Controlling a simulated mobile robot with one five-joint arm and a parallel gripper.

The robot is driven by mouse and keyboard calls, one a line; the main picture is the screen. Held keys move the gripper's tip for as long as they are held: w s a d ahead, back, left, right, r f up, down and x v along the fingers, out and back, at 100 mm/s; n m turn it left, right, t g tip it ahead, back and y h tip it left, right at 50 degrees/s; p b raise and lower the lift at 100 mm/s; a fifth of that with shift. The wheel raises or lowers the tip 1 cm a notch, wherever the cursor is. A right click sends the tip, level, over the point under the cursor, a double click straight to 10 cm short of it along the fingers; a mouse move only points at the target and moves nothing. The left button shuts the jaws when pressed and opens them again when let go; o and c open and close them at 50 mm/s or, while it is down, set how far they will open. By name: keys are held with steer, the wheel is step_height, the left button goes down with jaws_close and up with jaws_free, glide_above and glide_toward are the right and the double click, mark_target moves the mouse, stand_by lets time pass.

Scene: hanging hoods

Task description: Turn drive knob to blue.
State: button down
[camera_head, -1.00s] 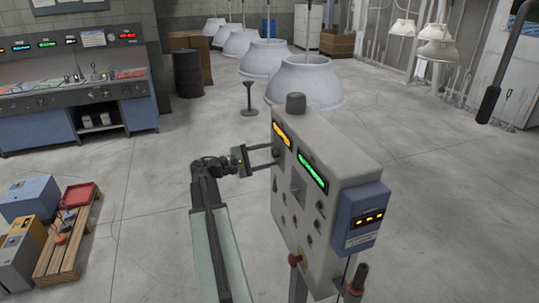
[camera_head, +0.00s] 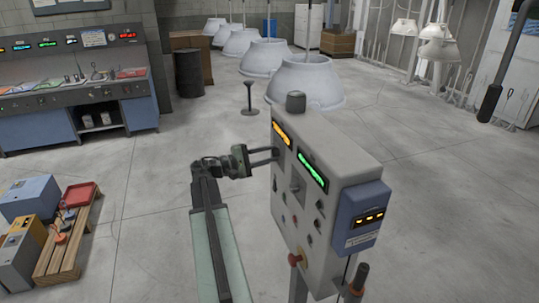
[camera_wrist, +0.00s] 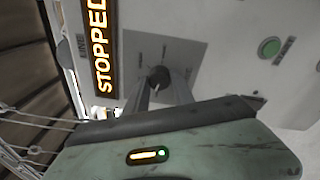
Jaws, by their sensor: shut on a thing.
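The dark round knob (camera_wrist: 158,78) sits on a grey plate with small markings on the control panel. The markings are too small to read, and I cannot make out a blue one. In the wrist view my gripper (camera_wrist: 160,88) has one finger on each side of the knob and is shut on it. In the head view my gripper (camera_head: 276,156) reaches the panel's left face, below the orange display (camera_head: 282,135). The knob is hard to make out there.
The control box (camera_head: 325,150) has a green display (camera_head: 312,170), several small knobs and a blue side unit (camera_head: 362,216). White hoods (camera_head: 305,80) hang behind.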

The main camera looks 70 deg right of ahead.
steer(key=m, duration=0.5)
steer(key=m+g+b, duration=0.1)
steer(key=m, duration=0.3)
steer(key=shift+a+f+m+b, duration=0.2)
steer(key=shift+m+b, duration=0.1)
steer(key=shift+m, duration=0.1)
stand_by(0.4)
steer(key=c, duration=1.1)
jaws_free()
steer(key=shift+w, duration=0.1)
steer(key=v, duration=0.7)
steer(key=shift+w+a+b, duration=0.2)
steer(key=shift+w+b, duration=0.05)
steer(key=shift+b, duration=0.1)
